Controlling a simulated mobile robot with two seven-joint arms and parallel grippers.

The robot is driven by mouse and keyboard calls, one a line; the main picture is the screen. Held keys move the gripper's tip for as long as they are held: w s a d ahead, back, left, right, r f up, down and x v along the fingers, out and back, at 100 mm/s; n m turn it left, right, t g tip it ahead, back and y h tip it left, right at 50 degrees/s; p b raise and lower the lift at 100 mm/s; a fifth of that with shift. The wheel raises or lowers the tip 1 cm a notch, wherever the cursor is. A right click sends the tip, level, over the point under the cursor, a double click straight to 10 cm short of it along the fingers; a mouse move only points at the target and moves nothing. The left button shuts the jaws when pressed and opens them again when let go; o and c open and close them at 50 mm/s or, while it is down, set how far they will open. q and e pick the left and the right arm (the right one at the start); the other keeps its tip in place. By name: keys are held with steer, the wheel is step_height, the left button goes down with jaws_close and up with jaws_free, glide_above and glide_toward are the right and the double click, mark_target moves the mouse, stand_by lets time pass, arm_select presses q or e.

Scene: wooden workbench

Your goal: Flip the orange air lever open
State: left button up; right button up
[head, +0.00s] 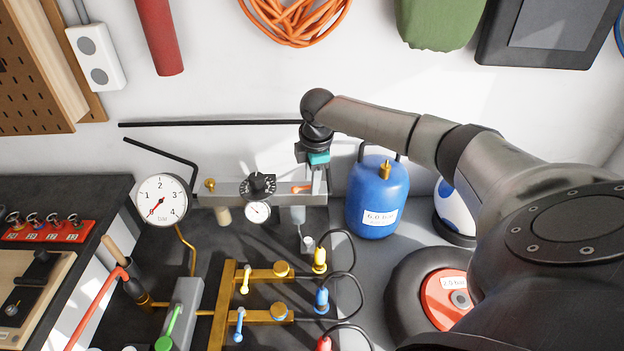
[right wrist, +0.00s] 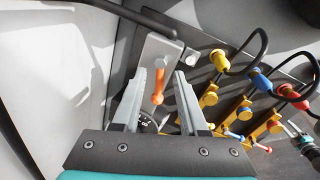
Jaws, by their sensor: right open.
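The orange air lever (head: 302,188) is a small handle on the right part of the grey metal manifold bar (head: 228,190), and in the head view it lies roughly along the bar. In the right wrist view the lever (right wrist: 158,88) shows between my fingers, with free space on both sides. My right gripper (head: 313,182) is open and empty, pointing down at the right end of the bar. Its two fingers (right wrist: 161,82) straddle the lever in the picture; how far above it they are is hard to tell.
A black knob (head: 257,185) and a small gauge (head: 257,212) sit left of the lever. A blue tank (head: 377,197) stands close on the right. Brass fittings (head: 258,274) with black hoses are in front. A pressure gauge (head: 162,199) is at left.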

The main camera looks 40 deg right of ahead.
jaws_close()
stand_by(0.4)
